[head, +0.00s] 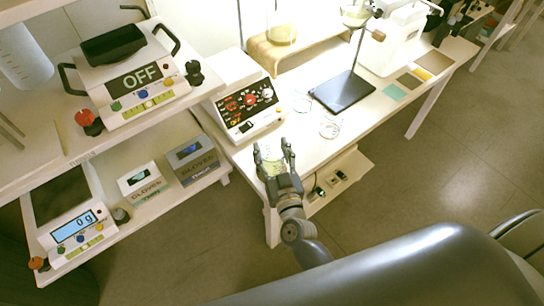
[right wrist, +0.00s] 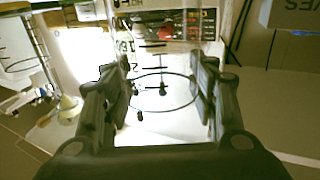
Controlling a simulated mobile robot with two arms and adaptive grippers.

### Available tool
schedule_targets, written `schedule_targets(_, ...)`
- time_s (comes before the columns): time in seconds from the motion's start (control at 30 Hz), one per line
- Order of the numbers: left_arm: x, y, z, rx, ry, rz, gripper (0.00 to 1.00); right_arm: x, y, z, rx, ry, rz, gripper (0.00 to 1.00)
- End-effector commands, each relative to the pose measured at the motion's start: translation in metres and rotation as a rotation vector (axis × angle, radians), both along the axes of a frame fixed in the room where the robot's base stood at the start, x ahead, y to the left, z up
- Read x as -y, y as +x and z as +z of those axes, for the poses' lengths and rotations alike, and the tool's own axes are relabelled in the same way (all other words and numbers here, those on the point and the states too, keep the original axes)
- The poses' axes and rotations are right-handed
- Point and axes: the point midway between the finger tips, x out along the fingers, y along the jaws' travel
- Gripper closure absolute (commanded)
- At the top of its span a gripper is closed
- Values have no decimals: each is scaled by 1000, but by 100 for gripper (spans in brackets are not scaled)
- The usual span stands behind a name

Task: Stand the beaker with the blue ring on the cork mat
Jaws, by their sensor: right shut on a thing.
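My right gripper (head: 273,151) is shut on a clear glass beaker (head: 270,162), in front of the white table's near edge. In the right wrist view the beaker (right wrist: 165,50) shows dark graduation marks between the two fingers (right wrist: 160,82). A dark ring shows through the glass there; I cannot tell whether it is blue. A tan mat (head: 434,62), which looks like the cork mat, lies toward the table's far right end, well away from the gripper. My left gripper is not in view.
Clear glassware (head: 330,128) stands on the white table (head: 300,150) near a stand with a dark base (head: 344,91). A teal mat (head: 394,91) and a brown mat (head: 408,80) lie beside the tan one. A control box (head: 248,108) stands to the left.

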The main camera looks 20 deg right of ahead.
Motion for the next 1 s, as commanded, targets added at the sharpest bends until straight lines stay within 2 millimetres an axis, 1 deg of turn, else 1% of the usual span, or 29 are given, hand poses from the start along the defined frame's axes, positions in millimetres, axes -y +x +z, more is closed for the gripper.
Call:
schedule_targets(0.23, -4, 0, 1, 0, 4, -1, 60, 0, 0, 2, 2, 0, 0, 88)
schedule_targets(0.37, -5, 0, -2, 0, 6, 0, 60, 0, 0, -3, 2, -1, 0, 88)
schedule_targets(0.4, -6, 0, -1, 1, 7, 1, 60, 0, 0, -2, 1, -1, 0, 37)
schedule_targets(0.43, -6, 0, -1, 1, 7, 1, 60, 0, 0, -2, 1, -1, 0, 31)
schedule_targets(0.47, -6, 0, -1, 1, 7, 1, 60, 0, 0, -2, 0, -1, 0, 26)
schedule_targets(0.77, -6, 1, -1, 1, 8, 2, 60, 0, 0, -2, 1, 0, 0, 26)
schedule_targets(0.87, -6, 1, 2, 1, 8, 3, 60, 0, 0, 2, 1, 1, 0, 26)
schedule_targets(0.97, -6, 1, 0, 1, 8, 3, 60, 0, -9, 0, -1, 0, 0, 26)
schedule_targets(1.0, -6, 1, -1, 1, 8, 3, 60, -1, -15, -1, -2, -1, 0, 26)
